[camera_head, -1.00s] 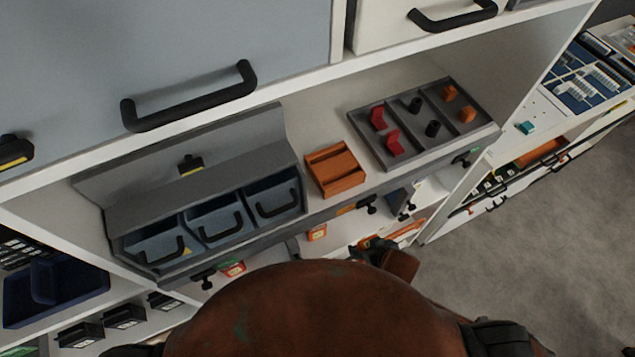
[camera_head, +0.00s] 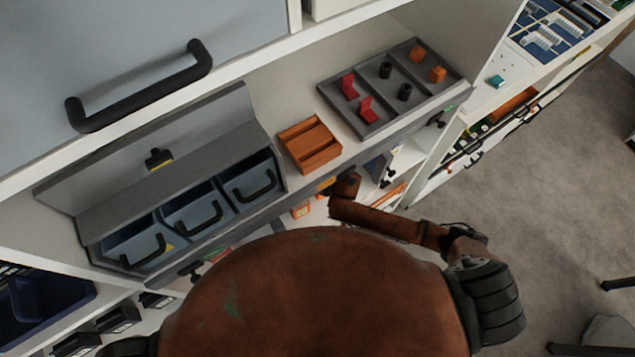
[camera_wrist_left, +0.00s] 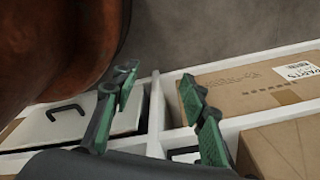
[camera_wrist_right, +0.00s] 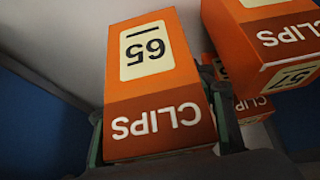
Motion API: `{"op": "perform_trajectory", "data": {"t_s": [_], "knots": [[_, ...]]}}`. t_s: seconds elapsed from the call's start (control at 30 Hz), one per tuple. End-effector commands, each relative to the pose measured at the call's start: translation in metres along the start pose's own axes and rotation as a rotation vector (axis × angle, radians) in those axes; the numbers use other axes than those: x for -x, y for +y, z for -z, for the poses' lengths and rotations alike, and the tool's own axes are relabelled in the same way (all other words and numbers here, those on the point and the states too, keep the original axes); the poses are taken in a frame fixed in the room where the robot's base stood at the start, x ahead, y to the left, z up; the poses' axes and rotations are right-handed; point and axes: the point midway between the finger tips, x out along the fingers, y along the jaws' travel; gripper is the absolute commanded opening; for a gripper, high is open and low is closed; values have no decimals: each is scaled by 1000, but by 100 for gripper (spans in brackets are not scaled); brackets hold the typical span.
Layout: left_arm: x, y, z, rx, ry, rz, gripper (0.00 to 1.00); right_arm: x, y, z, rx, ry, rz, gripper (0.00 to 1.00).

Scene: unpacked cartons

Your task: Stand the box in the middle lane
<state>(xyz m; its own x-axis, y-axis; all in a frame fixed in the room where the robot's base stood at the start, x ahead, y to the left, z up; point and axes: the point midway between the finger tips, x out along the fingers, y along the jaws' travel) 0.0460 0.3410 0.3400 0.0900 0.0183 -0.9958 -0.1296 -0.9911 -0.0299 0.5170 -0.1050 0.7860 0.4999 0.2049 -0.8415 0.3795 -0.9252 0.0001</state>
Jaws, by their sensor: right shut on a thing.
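In the right wrist view an orange box (camera_wrist_right: 152,78) with a cream number label and the word CLIPS, both upside down in the picture, fills the middle. My right gripper (camera_wrist_right: 155,120) is shut on it, one finger at each side. Two more orange CLIPS boxes (camera_wrist_right: 268,40) (camera_wrist_right: 252,106) show to the right, close to the held one. In the head view my right arm reaches down to the shelf below the grey tray; the gripper and held box are hidden there. My left gripper (camera_wrist_left: 158,78) is open and empty in the left wrist view. I cannot make out the middle lane.
On the upper shelf are a grey bin unit (camera_head: 165,172), an orange tray (camera_head: 309,146) and a grey divided tray (camera_head: 362,125) with red, black and orange pieces. Cardboard cartons (camera_wrist_left: 245,85) lie below my left gripper. Blue surfaces (camera_wrist_right: 30,120) flank the right wrist view.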

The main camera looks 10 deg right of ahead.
Motion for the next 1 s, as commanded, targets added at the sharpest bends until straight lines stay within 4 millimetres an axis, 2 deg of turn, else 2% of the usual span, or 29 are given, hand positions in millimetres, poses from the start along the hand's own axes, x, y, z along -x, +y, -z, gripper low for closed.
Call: {"op": "perform_trajectory", "data": {"t_s": [0.13,0.37,0.6,0.63,0.77,1.0], "knots": [[-1,0,-4,1,-5,0,40,-7,0,0,0,-1,0,19],[-6,2,-16,3,-20,-2,40,-31,0,-16,1,-1,-1,19],[-6,3,-17,3,-22,-3,40,-31,0,-16,0,0,0,19],[-6,4,-17,3,-21,-3,40,-32,0,-17,0,-1,0,52],[-6,4,-16,3,-21,-3,40,-31,0,-17,0,-1,0,61],[-6,4,-14,3,-17,-4,40,-31,0,-17,0,-1,0,61]]}}
